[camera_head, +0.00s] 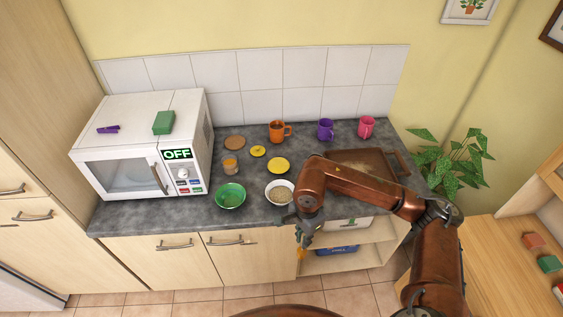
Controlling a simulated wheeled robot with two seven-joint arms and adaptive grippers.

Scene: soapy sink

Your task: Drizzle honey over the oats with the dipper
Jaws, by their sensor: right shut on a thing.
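The white bowl (271,199) with pale oats (281,193) stands near the front edge of the counter. A small jar (230,166) with amber content, likely the honey, stands behind and left of it. My right gripper (300,236) is just in front of the counter edge, to the right of and nearer than the oats bowl, pointing down. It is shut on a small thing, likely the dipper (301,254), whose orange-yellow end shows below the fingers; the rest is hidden. My left gripper is out of view.
A green bowl (230,196) stands left of the oats. Yellow lids (279,166), a brown coaster (235,143) and orange (277,132), purple (325,129) and pink (366,126) mugs stand behind. A microwave (120,165) is left; a brown tray (362,155) lies right, partly behind my arm.

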